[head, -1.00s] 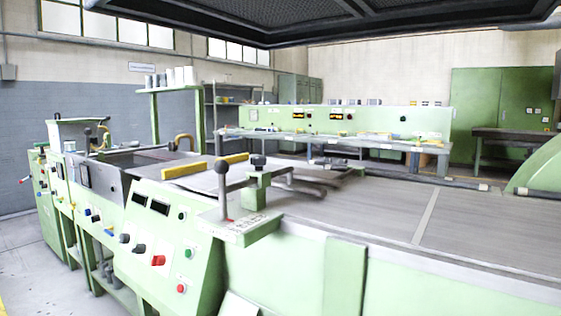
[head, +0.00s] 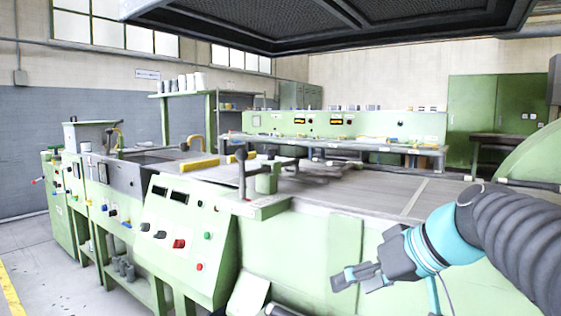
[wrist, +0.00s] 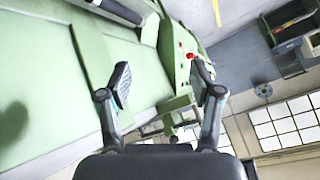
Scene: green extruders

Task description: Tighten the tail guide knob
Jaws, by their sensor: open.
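A black ball-topped lever (head: 241,170) stands on a small ledge at the near edge of the green machine in the head view. Just right of it is a green block (head: 267,180) with a dark knob on top (head: 264,157). I cannot tell which of these is the tail guide knob. My gripper (head: 352,278) is open and empty, in front of the machine's side, right of and below the lever. In the wrist view my gripper (wrist: 168,85) has its two fingers spread with nothing between them. The knob is not clearly seen there.
A sloped control panel (head: 180,232) with buttons stands left of the ledge. The long flat machine bed (head: 375,190) lies behind. A dark overhead hood (head: 350,20) hangs above. Open floor (head: 45,265) is at the left.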

